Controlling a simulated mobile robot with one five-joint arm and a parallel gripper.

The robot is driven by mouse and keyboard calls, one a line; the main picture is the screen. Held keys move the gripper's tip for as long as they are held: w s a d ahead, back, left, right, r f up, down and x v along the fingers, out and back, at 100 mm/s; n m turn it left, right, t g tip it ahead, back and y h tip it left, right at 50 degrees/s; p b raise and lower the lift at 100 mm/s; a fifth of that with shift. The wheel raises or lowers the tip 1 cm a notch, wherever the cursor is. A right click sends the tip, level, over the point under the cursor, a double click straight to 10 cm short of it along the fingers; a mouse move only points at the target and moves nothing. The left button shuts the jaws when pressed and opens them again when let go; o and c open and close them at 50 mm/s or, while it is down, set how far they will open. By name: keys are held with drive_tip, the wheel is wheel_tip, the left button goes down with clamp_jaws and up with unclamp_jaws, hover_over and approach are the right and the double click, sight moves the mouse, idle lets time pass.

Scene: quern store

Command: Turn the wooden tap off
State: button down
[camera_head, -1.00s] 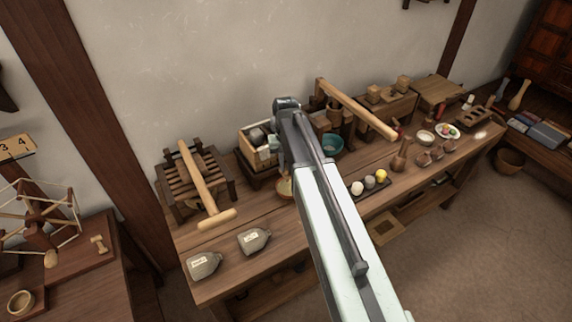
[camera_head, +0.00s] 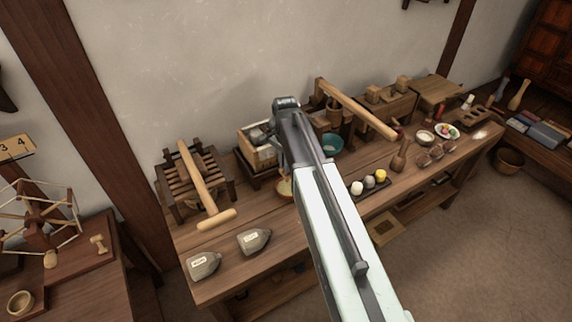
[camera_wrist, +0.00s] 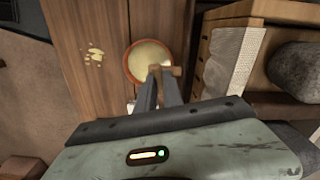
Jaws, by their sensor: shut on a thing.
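In the wrist view the wooden tap (camera_wrist: 176,72) is a small brown piece at the tips of my gripper (camera_wrist: 162,76). The dark fingers are closed together on it and cover part of it. The tap stands out from the slatted wooden box (camera_wrist: 231,48) and lies over the right rim of a round bowl (camera_wrist: 150,54) with cream-coloured contents. Whether anything flows is not visible. In the head view my arm hides the tap and the fingertips; the box (camera_head: 262,156) shows just left of the arm, and part of the bowl (camera_head: 284,187) below it.
A rough grey stone (camera_wrist: 296,70) lies at the box. A wooden lever press (camera_head: 200,180) stands left, a teal bowl (camera_head: 333,143) right of the arm. Two labelled grey flasks (camera_head: 203,265) (camera_head: 253,241) sit on the bench front. The wall is close behind.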

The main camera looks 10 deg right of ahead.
drive_tip(key=shift+m, duration=1.6)
drive_tip(key=c, duration=1.5)
unclamp_jaws()
wheel_tip(320, 180, up, 8)
drive_tip(key=p, duration=0.8)
drive_tip(key=shift+f, duration=0.1)
